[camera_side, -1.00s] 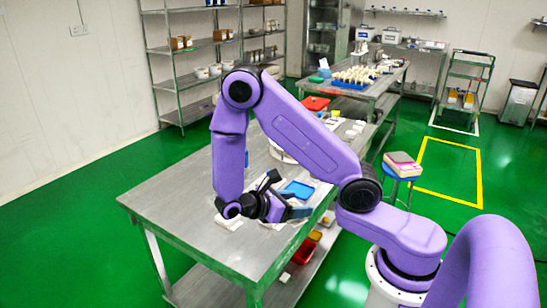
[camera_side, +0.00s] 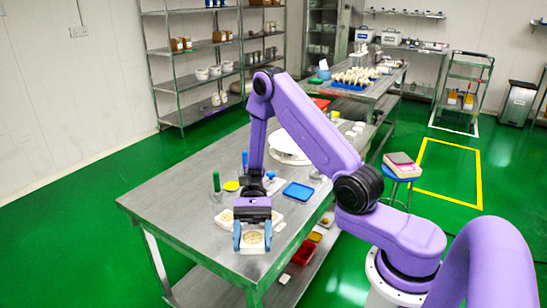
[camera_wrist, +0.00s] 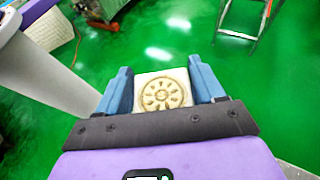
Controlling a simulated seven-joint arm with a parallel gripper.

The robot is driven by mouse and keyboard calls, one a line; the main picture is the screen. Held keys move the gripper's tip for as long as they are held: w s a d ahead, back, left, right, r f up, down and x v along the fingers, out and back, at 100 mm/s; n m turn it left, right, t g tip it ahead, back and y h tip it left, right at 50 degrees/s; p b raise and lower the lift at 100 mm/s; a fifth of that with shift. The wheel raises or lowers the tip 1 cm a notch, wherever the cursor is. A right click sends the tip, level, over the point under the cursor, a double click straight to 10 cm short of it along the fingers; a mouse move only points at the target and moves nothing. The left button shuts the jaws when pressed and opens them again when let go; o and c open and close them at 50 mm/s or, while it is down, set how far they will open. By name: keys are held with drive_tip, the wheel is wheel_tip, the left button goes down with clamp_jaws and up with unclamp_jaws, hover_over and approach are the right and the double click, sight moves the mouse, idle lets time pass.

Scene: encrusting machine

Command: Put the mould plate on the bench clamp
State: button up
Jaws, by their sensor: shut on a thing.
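The mould plate (camera_side: 252,242) is a pale square plate with a round golden spoked pattern. My gripper (camera_side: 252,236) is shut on it, with one blue finger at each side, near the front edge of the steel bench. The wrist view shows the plate (camera_wrist: 163,92) between my fingers (camera_wrist: 163,88), its patterned face towards the camera and green floor beyond it. Pale flat pieces (camera_side: 224,218) lie behind my gripper, partly hidden by it. I cannot make out the bench clamp for certain in either view.
On the steel bench (camera_side: 165,200) stand a green-handled tool (camera_side: 216,183), a yellow disc (camera_side: 231,186), a blue tray (camera_side: 298,192) and a large white round plate (camera_side: 288,148). The bench's left part is clear. A blue stool (camera_side: 401,172) stands to the right.

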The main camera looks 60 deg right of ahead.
drive_tip(key=w+d+r+m+t+h, duration=0.1)
drive_tip(key=w+d+m+t+h, duration=0.1)
drive_tip(key=w+d+m+t, duration=1.45)
drive_tip(key=s+d+r+m+t+h, duration=0.1)
drive_tip(key=d+m+t+h, duration=0.1)
drive_tip(key=d+m+h, duration=0.75)
drive_tip(key=s+d+m+t+h, duration=0.1)
drive_tip(key=d+m+h, duration=0.3)
drive_tip(key=d, duration=1.1)
hover_over(271, 167)
drive_tip(key=shift+n+h, duration=0.35)
drive_tip(key=shift+n, duration=0.05)
drive_tip(key=f, duration=0.9)
drive_tip(key=shift+s+a, duration=0.25)
drive_tip(key=shift+s, duration=0.05)
drive_tip(key=shift+w+d+f, duration=0.1)
drive_tip(key=shift+w+f, duration=0.1)
drive_tip(key=shift+f, duration=1.6)
drive_tip(key=shift+f, duration=0.1)
